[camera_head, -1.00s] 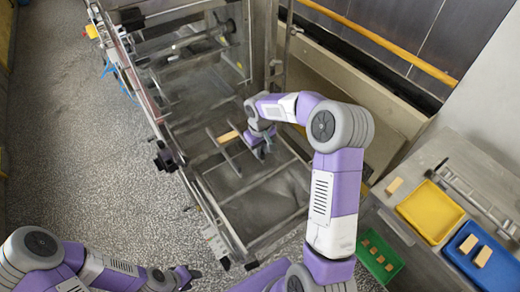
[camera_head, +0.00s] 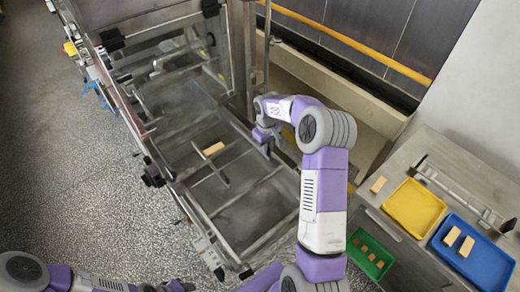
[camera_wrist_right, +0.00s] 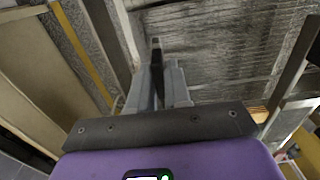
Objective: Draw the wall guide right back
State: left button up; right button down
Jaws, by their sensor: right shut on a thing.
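My right gripper (camera_head: 266,140) reaches over the mesh bed of the machine, close to its right-hand wall. In the right wrist view its fingers (camera_wrist_right: 158,92) are shut on a thin dark upright piece, the wall guide (camera_wrist_right: 156,56). In the head view the gripper and arm hide most of the wall guide. Another dark guide bar (camera_head: 221,177) lies over the mesh to the left, with a clear gap between it and my right gripper. My left gripper (camera_head: 180,286) shows only partly at the bottom edge; its jaws cannot be made out.
A tan block (camera_head: 213,148) lies on the mesh near the left guide bar. A yellow tray (camera_head: 414,208), a blue tray (camera_head: 490,262) with tan blocks and a green tray (camera_head: 384,268) with several small pieces stand at the right. A yellow rail (camera_head: 350,42) runs along the back.

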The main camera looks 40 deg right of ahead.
jog(key=shift+d+r, duration=0.1)
jog(key=shift+d, duration=0.15)
jog(key=c, duration=1.2)
grip_release()
jog(key=shift+d, duration=0.1)
jog(key=shift+o, duration=0.2)
jog(key=shift+r, duration=0.1)
notch_tip(320, 180, up, 7)
jog(key=shift+r, duration=0.15)
